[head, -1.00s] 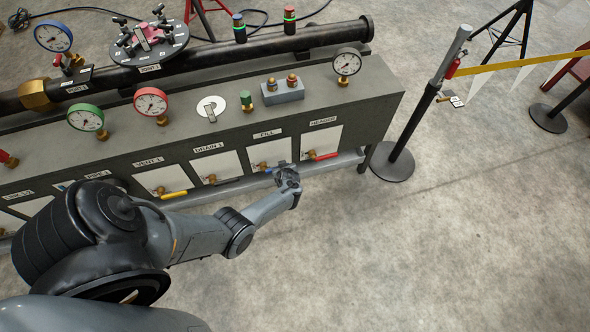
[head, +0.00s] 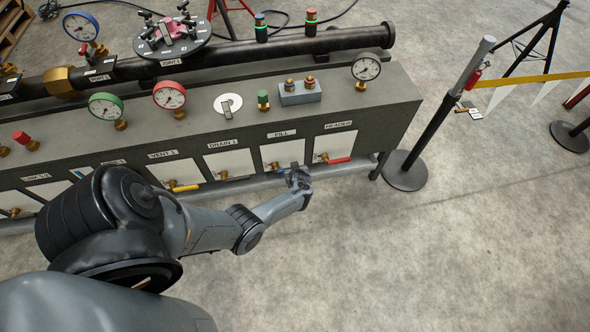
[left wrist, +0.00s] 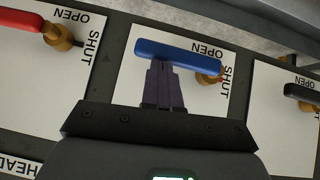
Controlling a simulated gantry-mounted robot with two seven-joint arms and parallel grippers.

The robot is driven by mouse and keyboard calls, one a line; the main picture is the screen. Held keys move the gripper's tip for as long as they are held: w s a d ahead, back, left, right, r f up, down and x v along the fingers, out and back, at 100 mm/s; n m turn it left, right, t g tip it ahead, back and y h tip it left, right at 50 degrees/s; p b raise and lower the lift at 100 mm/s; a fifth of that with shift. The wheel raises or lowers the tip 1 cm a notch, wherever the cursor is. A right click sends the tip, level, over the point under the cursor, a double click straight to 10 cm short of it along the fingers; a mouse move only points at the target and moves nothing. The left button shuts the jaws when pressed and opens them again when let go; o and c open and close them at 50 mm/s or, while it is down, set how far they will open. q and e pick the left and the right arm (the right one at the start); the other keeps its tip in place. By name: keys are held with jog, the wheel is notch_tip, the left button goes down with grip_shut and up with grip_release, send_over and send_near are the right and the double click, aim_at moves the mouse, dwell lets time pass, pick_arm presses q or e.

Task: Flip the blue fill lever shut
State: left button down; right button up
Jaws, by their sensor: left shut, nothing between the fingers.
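The blue fill lever (left wrist: 178,52) lies lengthwise across its white plate in the left wrist view, roughly level with the plate's long edge. It runs left from its brass pivot (left wrist: 210,77), beside the OPEN marking; SHUT is printed at the plate's side. My left gripper (left wrist: 163,70) is shut and empty, its fingertips right at the lever's middle; I cannot tell whether they touch it. In the head view my left gripper (head: 295,170) is in front of the FILL plate (head: 283,152) and hides most of the lever. My right gripper is not in view.
The red HEADER lever (head: 336,161) is close on the right, the DRAIN 1 plate (head: 228,163) on the left. A grey pipe (head: 345,169) runs low along the bench front. A barrier post (head: 420,130) stands to the right. The floor in front is clear.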

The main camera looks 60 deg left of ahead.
pick_arm(q)
jog(key=w+a+r+p+v, duration=0.1)
jog(key=p+v, duration=0.7)
jog(key=v, duration=0.4)
jog(key=shift+r+p, duration=0.4)
jog(key=shift+r, duration=0.25)
